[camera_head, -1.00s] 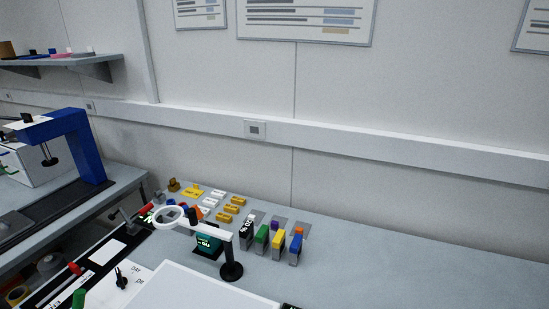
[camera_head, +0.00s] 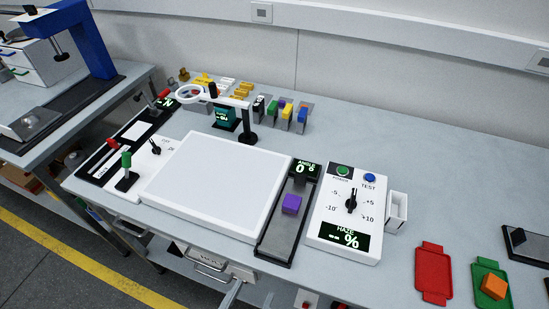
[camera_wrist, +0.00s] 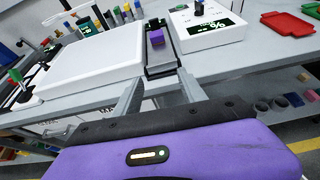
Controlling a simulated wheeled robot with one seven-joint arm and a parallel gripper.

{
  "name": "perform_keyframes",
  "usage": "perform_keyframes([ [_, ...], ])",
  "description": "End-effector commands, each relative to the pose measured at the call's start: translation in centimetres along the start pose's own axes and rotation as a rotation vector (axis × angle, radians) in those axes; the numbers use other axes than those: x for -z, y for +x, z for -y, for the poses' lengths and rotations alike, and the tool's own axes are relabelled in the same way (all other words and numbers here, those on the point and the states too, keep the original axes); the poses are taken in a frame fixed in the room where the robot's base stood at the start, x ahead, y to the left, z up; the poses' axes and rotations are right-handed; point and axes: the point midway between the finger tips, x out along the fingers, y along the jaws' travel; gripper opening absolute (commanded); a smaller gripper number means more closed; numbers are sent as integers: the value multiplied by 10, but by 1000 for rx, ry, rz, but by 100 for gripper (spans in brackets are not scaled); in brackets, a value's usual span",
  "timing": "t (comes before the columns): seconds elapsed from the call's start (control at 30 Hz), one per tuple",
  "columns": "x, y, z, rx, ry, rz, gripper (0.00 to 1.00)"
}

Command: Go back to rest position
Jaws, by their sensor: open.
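My gripper (camera_wrist: 158,88) shows in the wrist view with its two grey fingers apart and nothing between them. It is in front of the bench edge, with the fingers pointing toward the bench. A purple cube (camera_head: 291,204) sits on the dark angle-gauge track (camera_head: 271,241); the cube also shows in the wrist view (camera_wrist: 157,38), beyond the fingers. I cannot make out my gripper in the head view.
A white light panel (camera_head: 215,184) and a haze meter (camera_head: 345,217) flank the track. A red tray (camera_head: 424,289) and a green tray (camera_head: 478,268) with an orange cube (camera_head: 494,286) lie at right. A magnifier (camera_head: 246,122) stands behind the panel. The back right bench is clear.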

Motion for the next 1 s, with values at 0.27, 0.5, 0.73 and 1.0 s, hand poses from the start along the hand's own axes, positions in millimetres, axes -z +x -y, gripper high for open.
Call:
perform_keyframes([
  [0.27, -2, -1, -25, -103, 152, -6, 49],
  [0.5, -2, -10, -67, -288, 394, -89, 49],
  [0.73, 15, -19, -90, -471, 774, -322, 49],
  [1.0, 22, -25, -44, -519, 1545, -760, 49],
])
